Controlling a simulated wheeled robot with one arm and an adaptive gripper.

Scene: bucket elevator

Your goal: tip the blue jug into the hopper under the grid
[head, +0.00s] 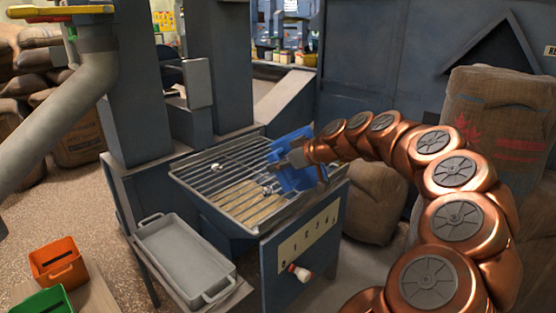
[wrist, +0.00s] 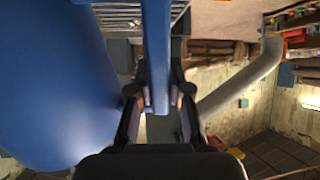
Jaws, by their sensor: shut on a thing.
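The blue jug (head: 292,168) is over the right part of the hopper's grid (head: 222,184) in the head view. It looks tilted. My gripper (head: 285,161) is shut on the jug at its right side. In the wrist view my gripper (wrist: 158,105) has its two dark fingers on either side of the jug's blue handle (wrist: 157,50), with the jug's body (wrist: 50,85) filling the left. Pale grain-like material shows under the bars of the grid. A few small light lumps (head: 217,167) lie on the grid. The jug's mouth and contents are hard to make out.
A grey tray (head: 150,227) sits on a shelf left of the hopper. An orange bin (head: 50,252) and a green bin (head: 45,300) stand at the lower left. A panel with a red-and-white knob (head: 299,271) fronts the hopper. Sacks (head: 492,130) stand at the right.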

